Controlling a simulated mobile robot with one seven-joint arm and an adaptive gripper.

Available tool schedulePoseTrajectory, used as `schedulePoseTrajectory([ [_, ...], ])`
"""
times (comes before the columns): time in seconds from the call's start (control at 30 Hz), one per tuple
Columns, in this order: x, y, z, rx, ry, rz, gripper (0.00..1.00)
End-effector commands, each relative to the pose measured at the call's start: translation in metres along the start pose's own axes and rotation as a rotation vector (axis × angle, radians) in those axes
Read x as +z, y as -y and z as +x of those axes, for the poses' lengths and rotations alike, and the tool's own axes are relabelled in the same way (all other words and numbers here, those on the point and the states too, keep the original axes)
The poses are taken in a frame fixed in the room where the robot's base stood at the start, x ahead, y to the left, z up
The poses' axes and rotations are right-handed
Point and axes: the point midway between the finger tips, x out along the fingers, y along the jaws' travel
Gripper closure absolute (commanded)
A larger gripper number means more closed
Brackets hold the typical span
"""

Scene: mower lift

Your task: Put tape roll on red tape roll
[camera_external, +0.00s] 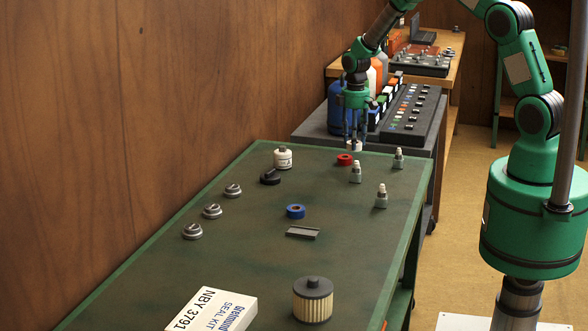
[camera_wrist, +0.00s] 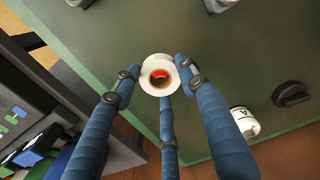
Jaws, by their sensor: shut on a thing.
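My gripper (camera_external: 355,132) is shut on a white tape roll (camera_external: 355,145) and holds it above the far end of the green table. In the wrist view, the white tape roll (camera_wrist: 148,66) sits between the blue fingers of my gripper (camera_wrist: 160,80). The red tape roll (camera_external: 345,159) lies flat on the table, below the held roll in the external view. Part of the red tape roll (camera_wrist: 159,73) shows through the hole of the white roll in the wrist view. The rest of it is hidden there. The two rolls look apart.
A white bottle (camera_external: 283,157) and a black knob (camera_external: 270,176) stand to the left. A blue tape roll (camera_external: 295,211) and a grey bracket (camera_external: 303,231) lie nearer. A dark cart (camera_external: 313,128) adjoins the table's far edge.

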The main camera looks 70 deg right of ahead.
Motion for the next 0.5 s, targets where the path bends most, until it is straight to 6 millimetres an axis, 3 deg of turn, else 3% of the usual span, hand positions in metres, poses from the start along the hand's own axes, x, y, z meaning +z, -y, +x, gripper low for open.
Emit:
schedulePoseTrajectory([
  [0.2, -0.025, -0.02, 0.003, 0.001, -0.001, 0.0, 0.84],
  [0.5, -0.034, -0.028, 0.003, 0.0, -0.001, 0.0, 0.84],
])
